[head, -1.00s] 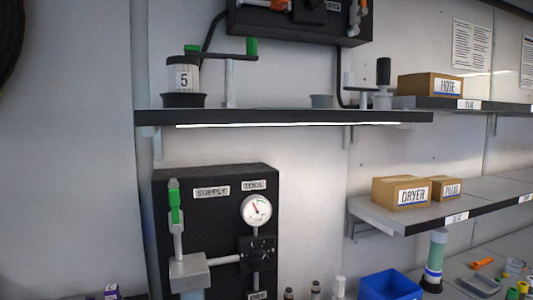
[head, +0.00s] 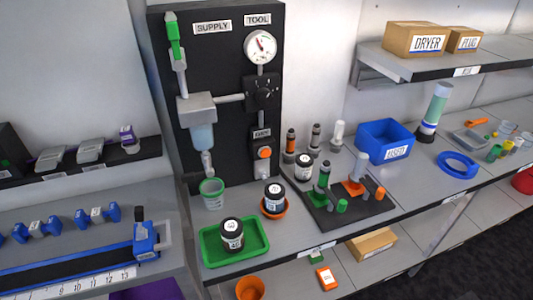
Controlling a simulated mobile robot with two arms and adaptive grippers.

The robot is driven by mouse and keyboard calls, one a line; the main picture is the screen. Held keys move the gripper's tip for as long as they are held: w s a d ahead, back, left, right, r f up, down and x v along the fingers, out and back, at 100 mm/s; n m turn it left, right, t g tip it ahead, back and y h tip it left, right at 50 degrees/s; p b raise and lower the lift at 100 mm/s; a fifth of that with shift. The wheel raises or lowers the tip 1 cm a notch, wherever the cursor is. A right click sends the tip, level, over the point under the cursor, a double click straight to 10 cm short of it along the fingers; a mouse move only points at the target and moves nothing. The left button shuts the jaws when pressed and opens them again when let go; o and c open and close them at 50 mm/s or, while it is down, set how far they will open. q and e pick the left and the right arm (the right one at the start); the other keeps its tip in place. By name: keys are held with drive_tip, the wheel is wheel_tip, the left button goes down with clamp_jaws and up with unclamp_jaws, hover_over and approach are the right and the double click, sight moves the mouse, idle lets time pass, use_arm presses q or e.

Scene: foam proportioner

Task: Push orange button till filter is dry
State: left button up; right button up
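The orange button (head: 264,153) sits on the lower right of the black wall panel (head: 226,124), under a label that seems to read DRY. Above it are a black knob and a round gauge (head: 260,47) under the TOOL label. On the panel's left, under SUPPLY, a green-handled valve (head: 173,40) leads down to a grey block with a pale blue clear vessel (head: 201,136). I cannot tell which part is the filter or whether it is wet. Neither of my grippers shows in the head view.
Below the panel stand a clear green-rimmed cup (head: 212,194), a green tray (head: 205,259) with a dark jar, and a black mat (head: 325,210) with green and orange fittings. A blue bin (head: 384,140) stands right. A blue clamp (head: 144,240) is left. Bare bench shows in front.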

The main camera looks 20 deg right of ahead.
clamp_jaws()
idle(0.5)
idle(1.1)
